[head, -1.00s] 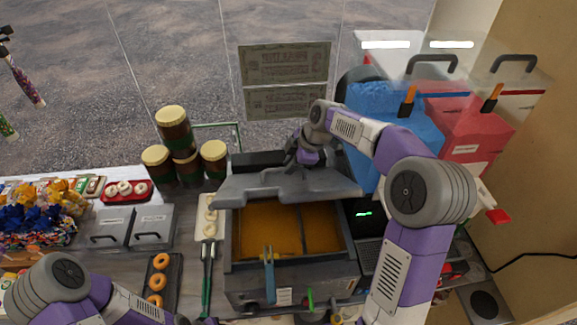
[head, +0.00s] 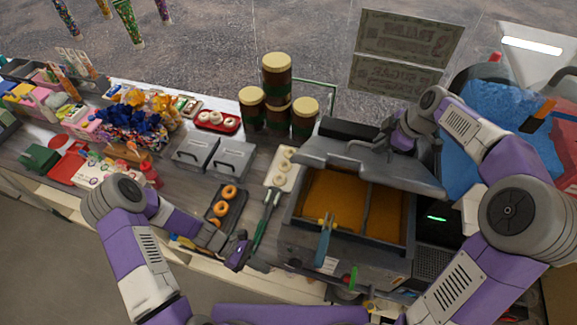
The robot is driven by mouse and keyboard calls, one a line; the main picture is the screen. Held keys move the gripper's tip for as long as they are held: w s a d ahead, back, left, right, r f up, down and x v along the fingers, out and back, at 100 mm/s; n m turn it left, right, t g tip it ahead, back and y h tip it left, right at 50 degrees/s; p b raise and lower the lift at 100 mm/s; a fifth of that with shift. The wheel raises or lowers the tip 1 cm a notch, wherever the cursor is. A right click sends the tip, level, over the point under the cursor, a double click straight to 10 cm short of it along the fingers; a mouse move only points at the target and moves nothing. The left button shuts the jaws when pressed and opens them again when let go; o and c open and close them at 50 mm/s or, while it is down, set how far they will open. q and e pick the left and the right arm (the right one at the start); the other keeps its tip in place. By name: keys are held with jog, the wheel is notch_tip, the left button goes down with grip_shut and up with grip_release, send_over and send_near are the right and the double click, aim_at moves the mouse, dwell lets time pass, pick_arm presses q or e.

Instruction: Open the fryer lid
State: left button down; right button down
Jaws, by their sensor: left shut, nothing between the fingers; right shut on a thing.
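The fryer (head: 292,226) stands right of centre in the head view, with orange-brown oil in its open basin. Its grey lid (head: 345,160) is raised and tilted back at the rear of the basin. My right gripper (head: 397,146) is at the lid's rear right side, shut on the lid; its fingertips are mostly hidden by the arm and lid. My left gripper (head: 240,254) is shut and empty, low over the counter's front, left of the fryer and just in front of the doughnut tray.
A black tray of doughnuts (head: 227,211), green-handled tongs (head: 264,222) and a board with pale dough rings (head: 279,172) lie left of the fryer. Grey lidded bins (head: 233,160) and stacked brown jars (head: 277,95) stand behind. A blue container (head: 497,125) stands at right.

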jog(key=shift+d+f, duration=0.2)
jog(key=shift+f, duration=0.1)
pick_arm(q)
jog(key=w+r+n+t+h, duration=1.1)
jog(key=w+r+n+h, duration=0.1)
jog(key=w+r+n, duration=0.3)
jog(key=w+d+r, duration=0.5)
jog(key=d+r, duration=0.3)
jog(key=r, duration=0.1)
jog(key=shift+w, duration=0.1)
